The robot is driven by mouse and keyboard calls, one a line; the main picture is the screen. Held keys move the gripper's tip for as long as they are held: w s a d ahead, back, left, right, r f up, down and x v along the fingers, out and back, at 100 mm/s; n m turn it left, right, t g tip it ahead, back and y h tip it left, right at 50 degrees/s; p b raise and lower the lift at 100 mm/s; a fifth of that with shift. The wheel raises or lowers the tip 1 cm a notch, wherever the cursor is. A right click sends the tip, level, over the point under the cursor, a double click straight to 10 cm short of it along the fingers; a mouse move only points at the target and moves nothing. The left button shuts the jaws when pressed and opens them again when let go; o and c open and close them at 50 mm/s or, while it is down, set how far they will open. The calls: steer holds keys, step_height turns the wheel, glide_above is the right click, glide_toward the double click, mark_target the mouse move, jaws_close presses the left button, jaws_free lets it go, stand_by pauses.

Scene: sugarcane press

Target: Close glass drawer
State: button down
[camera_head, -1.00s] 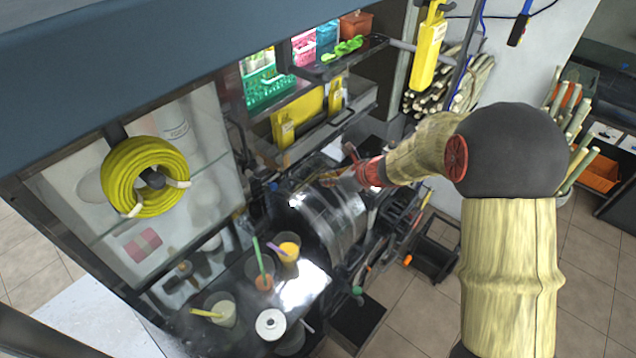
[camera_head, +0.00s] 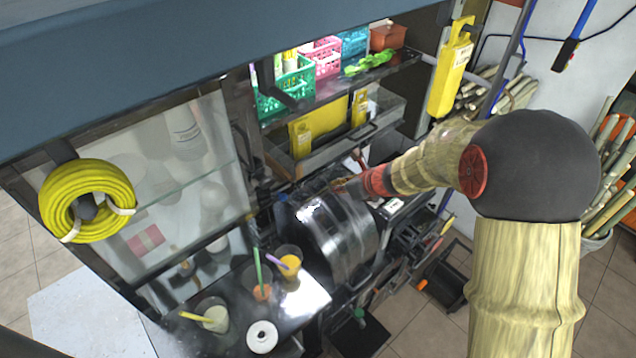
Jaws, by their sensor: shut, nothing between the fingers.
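The glass drawer (camera_head: 372,135) appears to be the clear-fronted, metal-rimmed drawer under the upper shelf in the middle of the head view. It stands pulled out, with yellow packages (camera_head: 318,128) inside. My arm reaches in from the right. My gripper (camera_head: 346,183) is small in the picture, shut and empty. It shows just below the drawer's front, over the shiny metal drum (camera_head: 335,235). Whether it touches the drawer or the drum I cannot tell.
A shelf above the drawer holds green (camera_head: 290,92) and pink baskets (camera_head: 322,57). Cups with straws (camera_head: 288,263) stand on the counter at lower left. A yellow hose coil (camera_head: 75,185) hangs on the left glass panel. Sugarcane stalks (camera_head: 612,185) stand at right.

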mark_target(307, 179)
steer(key=x, duration=0.9)
steer(key=shift+a+f, duration=0.1)
steer(key=shift+a, duration=0.05)
steer(key=w+a, duration=0.1)
steer(key=w+p, duration=0.1)
steer(key=shift+w+a, duration=0.3)
steer(key=shift+a, duration=0.05)
steer(key=shift+w+a, duration=0.35)
steer(key=shift+w, duration=0.05)
steer(key=shift+w+a, duration=0.5)
steer(key=shift+w, duration=0.2)
steer(key=shift+w+a, duration=0.1)
steer(key=shift+r, duration=0.2)
